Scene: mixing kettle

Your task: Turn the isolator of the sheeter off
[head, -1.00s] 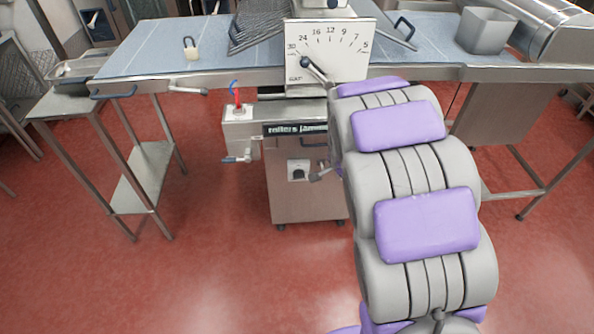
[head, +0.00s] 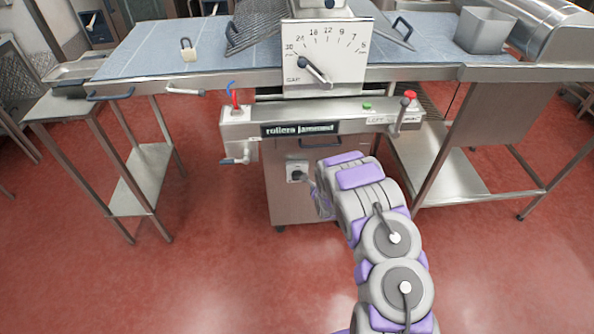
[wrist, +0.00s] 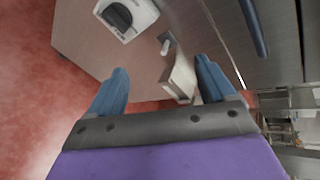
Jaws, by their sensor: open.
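The sheeter's isolator (head: 297,172) is a light plate with a dark knob on the front of the steel cabinet under the machine. In the wrist view the isolator (wrist: 124,17) is at the top left, beyond my fingertips and outside the gap between them. I cannot read its setting. My gripper (wrist: 163,80) is open, with its two blue fingers apart and nothing held. A pale lever-like block (wrist: 181,76) shows between the fingers, further off. In the head view my arm reaches up to just right of the isolator and its links hide the fingers.
A dark handle (head: 320,143) sits on the cabinet above the isolator. The sheeter table (head: 240,77) overhangs.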

